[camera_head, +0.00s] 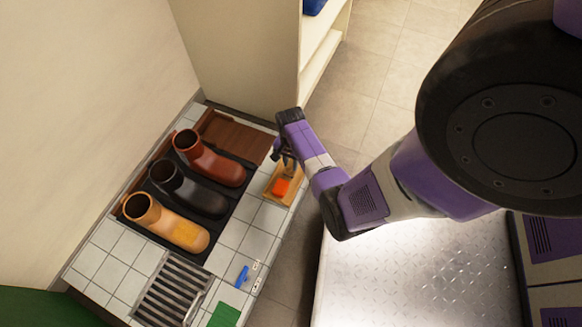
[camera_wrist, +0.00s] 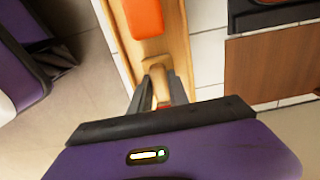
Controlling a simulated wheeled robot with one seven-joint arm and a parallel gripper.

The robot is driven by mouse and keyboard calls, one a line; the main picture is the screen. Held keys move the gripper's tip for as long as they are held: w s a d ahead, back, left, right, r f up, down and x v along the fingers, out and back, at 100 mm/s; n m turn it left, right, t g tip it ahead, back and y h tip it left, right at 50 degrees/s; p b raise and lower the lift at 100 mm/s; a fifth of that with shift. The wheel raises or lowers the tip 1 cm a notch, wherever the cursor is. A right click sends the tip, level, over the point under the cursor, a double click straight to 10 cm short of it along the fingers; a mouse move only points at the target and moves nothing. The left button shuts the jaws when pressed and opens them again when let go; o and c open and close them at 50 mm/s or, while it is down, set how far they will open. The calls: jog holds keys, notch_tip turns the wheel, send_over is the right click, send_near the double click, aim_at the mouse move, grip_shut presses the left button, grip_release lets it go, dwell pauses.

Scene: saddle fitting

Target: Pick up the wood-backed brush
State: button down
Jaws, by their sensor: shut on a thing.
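My gripper (camera_head: 285,157) is over the far end of a shallow wooden tray. In the wrist view its two fingers (camera_wrist: 158,75) are shut on a narrow tan wooden piece, which I take to be the wood-backed brush (camera_wrist: 161,88). A little red shows at its near end. Its bristles cannot be made out, and the fingers hide part of it. In the head view the gripper covers the brush. Whether it touches the tray or hangs clear of it, I cannot tell.
The wooden tray (camera_wrist: 177,45) holds an orange block (camera_wrist: 144,17), also seen in the head view (camera_head: 281,187). A metal grate (camera_head: 172,290), blue item (camera_head: 242,274) and green pad (camera_head: 224,315) lie nearer.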

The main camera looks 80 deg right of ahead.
aim_at(291, 163)
notch_tip(291, 163, up, 20)
jog(key=p, duration=1)
jog(key=shift+p, duration=0.4)
